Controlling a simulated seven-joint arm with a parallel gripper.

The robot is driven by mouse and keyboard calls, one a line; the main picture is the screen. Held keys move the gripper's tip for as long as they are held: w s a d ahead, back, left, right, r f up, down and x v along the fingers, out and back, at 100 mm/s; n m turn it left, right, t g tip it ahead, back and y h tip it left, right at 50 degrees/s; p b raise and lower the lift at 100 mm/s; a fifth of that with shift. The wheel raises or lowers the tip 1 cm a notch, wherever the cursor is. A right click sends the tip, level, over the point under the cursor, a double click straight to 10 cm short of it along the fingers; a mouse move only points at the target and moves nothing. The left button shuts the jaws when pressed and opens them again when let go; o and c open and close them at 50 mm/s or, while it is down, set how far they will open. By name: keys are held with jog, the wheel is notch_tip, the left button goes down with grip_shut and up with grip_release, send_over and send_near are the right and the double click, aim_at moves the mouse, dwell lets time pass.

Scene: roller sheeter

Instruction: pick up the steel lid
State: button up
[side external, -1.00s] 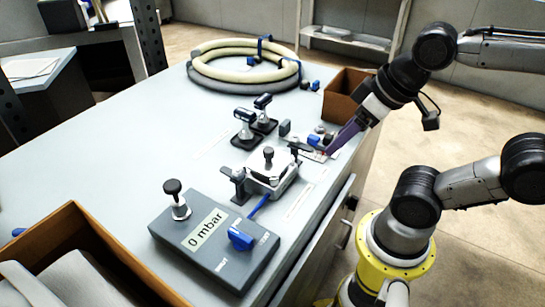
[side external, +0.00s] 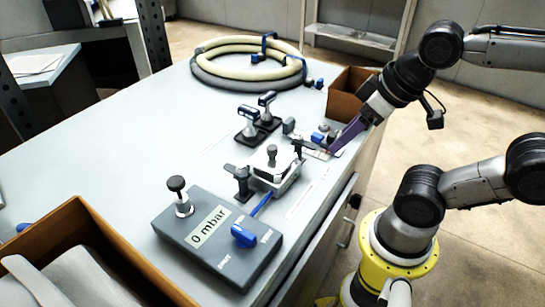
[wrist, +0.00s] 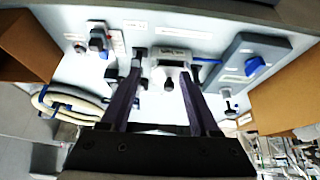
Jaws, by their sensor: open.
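The steel lid (side external: 268,163) is a small shiny plate with a dark knob on top. It sits on a small steel block between two dark clamps (side external: 243,180) on the bench. In the wrist view the lid (wrist: 172,62) shows ahead, past the fingers. My gripper (side external: 331,151) has purple fingers and is to the right of the lid, apart from it, by the bench's right edge. In the wrist view my gripper (wrist: 160,75) is open, with nothing between its fingers.
A grey control box (side external: 222,232) with a "0 mbar" display and blue knob stands in front of the lid. Two dark-handled valves (side external: 257,122) stand behind it. A coiled hose (side external: 245,65) and a brown bin (side external: 349,92) are farther back.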

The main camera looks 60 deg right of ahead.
jog(key=shift+o, duration=0.4)
dwell(0.3)
notch_tip(320, 180, up, 7)
jog(key=m+g, duration=0.6)
jog(key=m, duration=0.3)
send_over(272, 147)
notch_tip(272, 147, down, 8)
jog(key=shift+s+a+f, duration=0.1)
jog(key=shift+a+f, duration=0.05)
jog(key=shift+f, duration=0.1)
jog(key=shift+d+f, duration=0.2)
jog(key=shift+f, duration=2.4)
grip_shut()
